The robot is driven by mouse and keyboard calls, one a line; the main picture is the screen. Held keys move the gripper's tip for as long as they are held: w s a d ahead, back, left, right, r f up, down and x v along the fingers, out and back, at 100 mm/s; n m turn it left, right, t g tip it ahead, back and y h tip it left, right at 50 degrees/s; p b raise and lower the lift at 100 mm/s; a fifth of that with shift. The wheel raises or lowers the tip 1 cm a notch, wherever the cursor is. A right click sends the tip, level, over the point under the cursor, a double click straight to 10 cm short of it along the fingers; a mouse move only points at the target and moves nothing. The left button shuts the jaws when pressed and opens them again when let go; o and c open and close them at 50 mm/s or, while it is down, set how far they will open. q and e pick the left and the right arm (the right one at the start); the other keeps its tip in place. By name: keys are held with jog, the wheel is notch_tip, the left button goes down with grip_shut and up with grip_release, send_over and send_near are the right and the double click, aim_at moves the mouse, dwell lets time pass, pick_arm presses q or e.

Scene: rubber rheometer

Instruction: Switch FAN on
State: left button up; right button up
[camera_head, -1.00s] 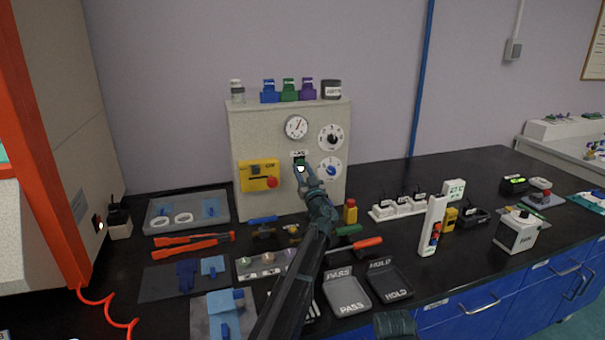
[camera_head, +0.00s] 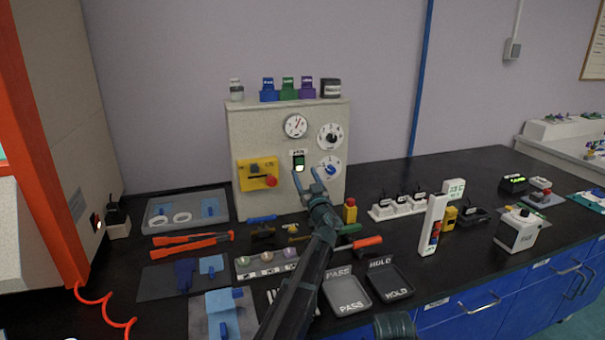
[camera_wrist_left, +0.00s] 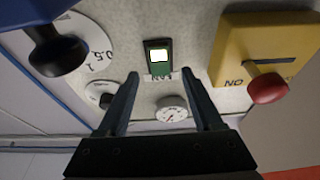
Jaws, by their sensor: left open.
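The FAN switch (camera_head: 298,161) is a dark green rocker with a lit whitish part, under a small label on the front of the beige cabinet (camera_head: 243,135). In the left wrist view the FAN switch (camera_wrist_left: 158,57) shows upside down with its label beside it. My left gripper (camera_head: 308,174) is open and empty, just below and in front of the switch, apart from it. In the left wrist view the spread fingers of my left gripper (camera_wrist_left: 160,78) point toward the panel, with the switch between and beyond the tips.
A yellow box with a red knob (camera_head: 258,174) is left of the switch. Two dials (camera_head: 331,136) and a gauge (camera_head: 295,126) surround it. Trays and tools crowd the black bench below; the PASS tray (camera_head: 347,292) is at the front.

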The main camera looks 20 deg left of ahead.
pick_arm(q)
jog(key=v, duration=0.4)
jog(key=shift+b, duration=0.4)
jog(key=s+d+f+m+g+h+p, duration=0.2)
jog(key=s+g+p, duration=0.3)
jog(key=s, duration=0.6)
jog(key=s+d+f+m+g+h+p, duration=0.2)
jog(key=s+d+f+g+p, duration=0.2)
jog(key=s, duration=0.6)
jog(key=s+d+f+m+g+h+p, duration=0.1)
jog(key=s+d+f+g+h+p, duration=0.2)
jog(key=s+p, duration=0.4)
jog(key=shift+s+d+f+m+g, duration=0.15)
jog(key=shift+s+d+g, duration=0.25)
jog(key=shift+s, duration=0.4)
jog(key=shift+s+d+m+g, duration=0.1)
jog(key=shift+s+d+g, duration=0.1)
jog(key=shift+s+g, duration=0.5)
jog(key=shift+s+d+f+m+g, duration=0.15)
jog(key=shift+s+d+g, duration=0.15)
jog(key=shift+s, duration=0.55)
jog(key=s+d+m+g+h+p, duration=0.3)
jog(key=s+d, duration=0.4)
jog(key=s, duration=0.3)
jog(key=shift+s+d+m+h, duration=0.35)
jog(key=shift+s+m+h, duration=0.05)
jog(key=shift+m, duration=0.5)
jog(key=shift+r, duration=0.15)
